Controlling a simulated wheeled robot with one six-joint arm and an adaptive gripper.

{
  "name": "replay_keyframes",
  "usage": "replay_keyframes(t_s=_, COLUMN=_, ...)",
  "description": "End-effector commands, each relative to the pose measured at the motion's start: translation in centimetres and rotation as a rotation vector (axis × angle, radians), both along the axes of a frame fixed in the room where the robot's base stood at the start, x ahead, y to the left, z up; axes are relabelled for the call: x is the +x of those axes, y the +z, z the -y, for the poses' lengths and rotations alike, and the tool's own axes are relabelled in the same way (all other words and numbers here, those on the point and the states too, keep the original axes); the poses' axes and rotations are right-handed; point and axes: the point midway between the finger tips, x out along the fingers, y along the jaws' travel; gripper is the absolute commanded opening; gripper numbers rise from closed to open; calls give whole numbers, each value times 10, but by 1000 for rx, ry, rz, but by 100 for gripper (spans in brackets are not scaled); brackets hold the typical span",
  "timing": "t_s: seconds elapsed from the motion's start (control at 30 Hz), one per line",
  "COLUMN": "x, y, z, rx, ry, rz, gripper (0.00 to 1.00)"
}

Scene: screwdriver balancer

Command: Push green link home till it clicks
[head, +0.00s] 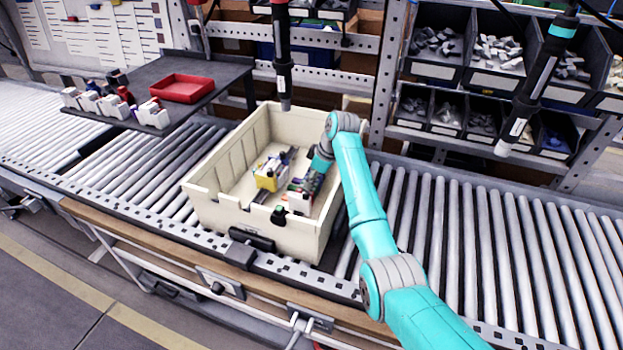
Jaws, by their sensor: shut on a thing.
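My gripper (306,188) reaches down into the cream tote (215,205), over its front right part. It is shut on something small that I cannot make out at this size. A small black piece with a green top (279,211), perhaps the green link, shows at the tote's front wall, just left of my gripper. I cannot tell whether it touches my gripper or how it is seated. A red and white part (298,204) is close below the gripper. A yellow and white part (267,178) lies to the left inside the tote.
The tote stands on a roller conveyor (450,240). A dark shelf at the left holds a red tray (181,88) and several small parts. A black hanging tool (283,70) is above the tote's back edge; another (530,100) hangs at right. Bins (490,60) fill the rack behind.

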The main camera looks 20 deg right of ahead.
Motion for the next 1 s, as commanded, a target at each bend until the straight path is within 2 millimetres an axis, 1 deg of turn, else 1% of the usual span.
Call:
replay_keyframes(t_s=0.03, x=-2, y=-12, z=4, rx=-3, ry=-7, rz=-6, gripper=0)
replay_keyframes(t_s=0.97, x=-1, y=-15, z=6, rx=-2, ry=-7, rz=-5, gripper=0)
replay_keyframes(t_s=1.0, x=-1, y=-15, z=7, rx=-2, ry=-7, rz=-5, gripper=43)
